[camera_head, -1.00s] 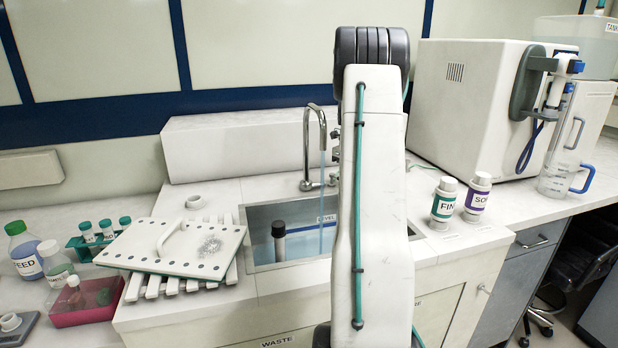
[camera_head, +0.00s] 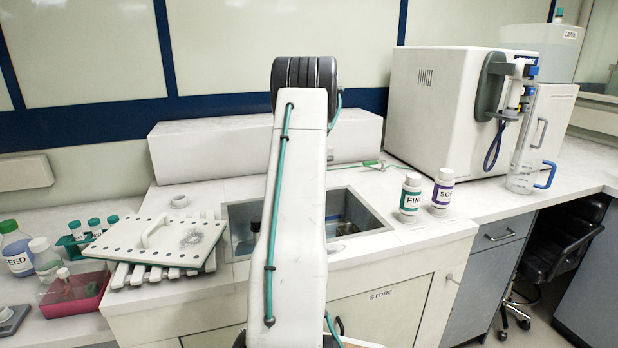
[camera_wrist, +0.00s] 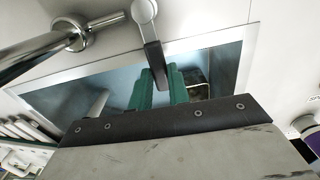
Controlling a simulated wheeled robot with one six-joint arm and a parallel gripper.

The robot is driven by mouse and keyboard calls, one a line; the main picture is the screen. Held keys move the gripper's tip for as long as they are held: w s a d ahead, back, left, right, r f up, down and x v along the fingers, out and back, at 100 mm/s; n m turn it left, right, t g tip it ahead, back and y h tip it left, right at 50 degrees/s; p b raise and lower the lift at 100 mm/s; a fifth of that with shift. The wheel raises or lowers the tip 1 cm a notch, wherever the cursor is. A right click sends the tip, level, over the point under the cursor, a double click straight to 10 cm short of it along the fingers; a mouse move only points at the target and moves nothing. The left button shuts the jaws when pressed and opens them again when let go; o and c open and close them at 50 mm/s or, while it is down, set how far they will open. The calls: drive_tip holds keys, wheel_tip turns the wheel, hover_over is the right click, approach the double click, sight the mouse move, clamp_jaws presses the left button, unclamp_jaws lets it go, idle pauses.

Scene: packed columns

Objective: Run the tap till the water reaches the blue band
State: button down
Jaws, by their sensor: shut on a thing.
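The sink (camera_head: 372,203) is let into the counter, and my arm hides its middle in the head view. The tap and the blue band are hidden there. The green fingers of my gripper (camera_wrist: 160,84) are shut on the lever's lower end, over the sink. The basin (camera_wrist: 75,92) looks bluish, but I cannot tell the water level. No stream is visible now.
A white perforated board (camera_head: 165,245) lies on slats left of the sink. Bottles labelled FIN (camera_head: 410,198) and SO (camera_head: 442,192) stand close to its right. A white machine (camera_head: 440,105) and a clear jug (camera_head: 523,170) stand further right.

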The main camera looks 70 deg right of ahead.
drive_tip(key=c, duration=1.3)
unclamp_jaws()
wheel_tip(320, 180, up, 8)
drive_tip(key=shift+f, duration=0.1)
